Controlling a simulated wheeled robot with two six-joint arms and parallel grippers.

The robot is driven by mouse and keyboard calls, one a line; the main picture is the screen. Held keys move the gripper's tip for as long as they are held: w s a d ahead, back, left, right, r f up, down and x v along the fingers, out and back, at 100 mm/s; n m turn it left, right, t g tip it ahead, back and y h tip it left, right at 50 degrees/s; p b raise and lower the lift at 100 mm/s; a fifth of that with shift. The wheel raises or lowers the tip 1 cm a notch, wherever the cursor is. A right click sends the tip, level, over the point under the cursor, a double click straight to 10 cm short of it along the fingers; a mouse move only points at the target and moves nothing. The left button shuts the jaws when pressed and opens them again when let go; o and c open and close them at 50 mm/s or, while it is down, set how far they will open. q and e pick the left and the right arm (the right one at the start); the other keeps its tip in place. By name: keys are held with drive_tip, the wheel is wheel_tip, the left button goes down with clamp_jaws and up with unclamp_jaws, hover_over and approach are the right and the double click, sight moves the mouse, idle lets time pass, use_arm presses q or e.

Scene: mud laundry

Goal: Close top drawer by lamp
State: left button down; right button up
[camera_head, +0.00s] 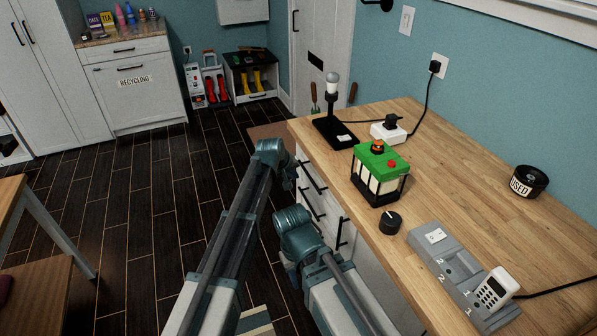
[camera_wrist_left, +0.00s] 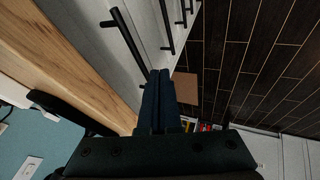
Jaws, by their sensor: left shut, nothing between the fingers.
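The lamp (camera_head: 332,85) stands on a black base on the wooden counter. Below the counter edge near it is the white top drawer with a black bar handle (camera_head: 314,178). In the left wrist view this drawer front (camera_wrist_left: 88,22) and its handle (camera_wrist_left: 129,42) run just under the counter. My left gripper (camera_wrist_left: 158,74) is shut and empty, with its fingertips close to the handle's end; contact cannot be told. In the head view it (camera_head: 288,180) is partly hidden beside the drawer front. How far the drawer stands out is unclear. My right gripper is not visible.
The counter (camera_head: 450,180) holds a green-topped lantern (camera_head: 380,172), a white power adapter (camera_head: 388,132), a black knob (camera_head: 390,222) and a grey dock (camera_head: 460,270). More drawer handles (camera_wrist_left: 165,25) lie below. Dark floor (camera_head: 130,200) is open to the left.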

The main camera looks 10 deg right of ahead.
use_arm(q)
drive_tip(key=p+v, duration=0.4)
drive_tip(key=v, duration=0.2)
drive_tip(key=shift+a+r, duration=0.15)
drive_tip(key=shift+r, duration=0.15)
drive_tip(key=shift+s, duration=0.1)
drive_tip(key=s+a+f+m+g+y, duration=0.1)
drive_tip(key=s+a+f+g+y, duration=0.1)
drive_tip(key=s+a, duration=1)
drive_tip(key=s+a+f+m+g+y, duration=0.1)
drive_tip(key=s+a+f+g+y, duration=0.15)
drive_tip(key=s+a, duration=0.95)
drive_tip(key=s+d+m+g, duration=0.1)
drive_tip(key=s+d+m, duration=0.3)
drive_tip(key=s+d, duration=0.5)
drive_tip(key=d+r, duration=0.1)
drive_tip(key=d, duration=0.3)
drive_tip(key=shift+y, duration=0.35)
